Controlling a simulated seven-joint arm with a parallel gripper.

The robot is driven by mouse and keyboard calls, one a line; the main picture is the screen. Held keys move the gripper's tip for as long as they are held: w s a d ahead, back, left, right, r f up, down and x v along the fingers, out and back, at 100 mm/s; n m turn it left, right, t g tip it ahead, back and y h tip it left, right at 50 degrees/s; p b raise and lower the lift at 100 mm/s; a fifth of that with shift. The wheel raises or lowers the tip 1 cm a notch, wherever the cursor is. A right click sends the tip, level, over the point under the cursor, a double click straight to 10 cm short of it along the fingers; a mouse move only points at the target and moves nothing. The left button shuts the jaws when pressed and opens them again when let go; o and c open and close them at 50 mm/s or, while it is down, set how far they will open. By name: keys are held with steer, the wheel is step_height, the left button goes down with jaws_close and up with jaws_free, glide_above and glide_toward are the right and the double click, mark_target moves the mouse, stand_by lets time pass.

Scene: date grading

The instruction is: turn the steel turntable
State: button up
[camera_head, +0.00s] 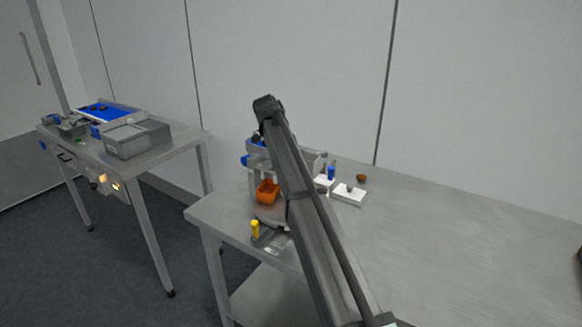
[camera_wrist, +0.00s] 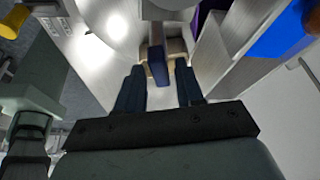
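The steel turntable (camera_head: 266,214) is a grey round disc near the left end of the steel table in the head view, partly hidden behind my arm. In the wrist view a shiny round steel surface (camera_wrist: 100,28), which looks like the turntable, lies at the upper left. My gripper (camera_wrist: 160,68) shows in the wrist view with its two dark fingers apart. A narrow dark blue upright piece (camera_wrist: 157,62) stands in the gap between the fingertips, with room visible on both sides. A tan block lies behind it. In the head view my gripper is hidden behind the arm.
An orange bin (camera_head: 267,192) stands at the turntable. A yellow-topped post (camera_head: 255,229) is at the front edge. A white box (camera_head: 349,194) and a brown bowl (camera_head: 361,178) are to the right. A second table holds a grey bin (camera_head: 137,139).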

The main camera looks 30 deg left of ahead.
steer(key=shift+o, duration=0.5)
